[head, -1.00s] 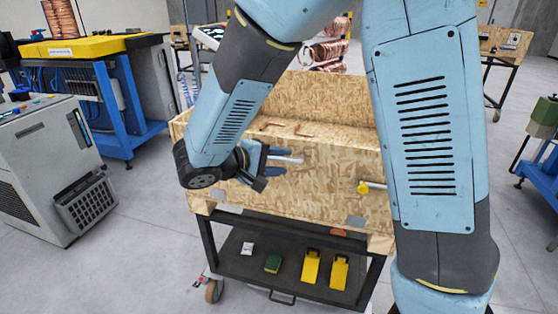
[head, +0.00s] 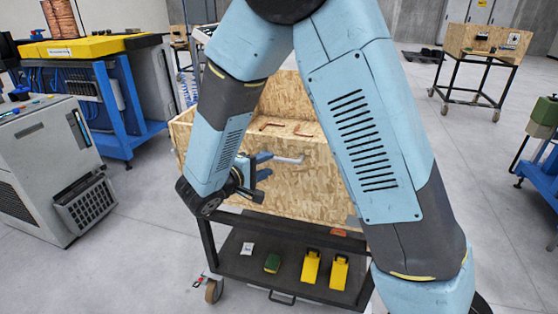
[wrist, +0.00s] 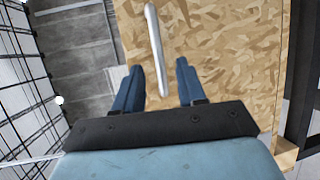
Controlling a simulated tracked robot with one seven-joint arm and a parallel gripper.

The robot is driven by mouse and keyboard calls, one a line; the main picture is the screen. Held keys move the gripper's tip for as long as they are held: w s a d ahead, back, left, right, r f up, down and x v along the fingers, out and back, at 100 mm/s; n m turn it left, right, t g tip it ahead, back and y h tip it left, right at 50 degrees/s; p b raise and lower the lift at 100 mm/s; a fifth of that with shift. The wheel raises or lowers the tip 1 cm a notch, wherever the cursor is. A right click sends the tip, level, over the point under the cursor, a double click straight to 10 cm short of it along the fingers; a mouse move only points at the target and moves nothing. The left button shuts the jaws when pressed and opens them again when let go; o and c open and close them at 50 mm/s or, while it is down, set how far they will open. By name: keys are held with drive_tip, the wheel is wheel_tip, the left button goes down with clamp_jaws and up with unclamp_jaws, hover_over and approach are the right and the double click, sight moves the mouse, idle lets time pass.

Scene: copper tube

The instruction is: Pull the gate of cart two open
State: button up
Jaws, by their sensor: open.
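A cart with a box of pale chipboard stands in front of me; its front panel (head: 310,188) is upright and looks like the gate. I cannot read a number on it. A pale bar handle (head: 288,160) sticks out on this panel. My gripper (head: 264,166) is open at the left end of the handle, close to the panel. In the wrist view the handle (wrist: 154,40) runs lengthwise, with its near end between the two blue fingers (wrist: 158,80) and a gap on both sides. My arm hides the panel's right part.
Copper pieces (head: 290,127) lie in the box. The cart's dark lower shelf (head: 237,262) carries yellow and green items. A grey machine (head: 50,165) and a blue-framed bench (head: 125,100) stand left. Another chipboard cart (head: 487,45) stands back right.

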sight(278, 160)
drive_tip(key=shift+x, duration=3)
drive_tip(key=shift+c, duration=0.4)
drive_tip(key=shift+f, duration=0.1)
clamp_jaws()
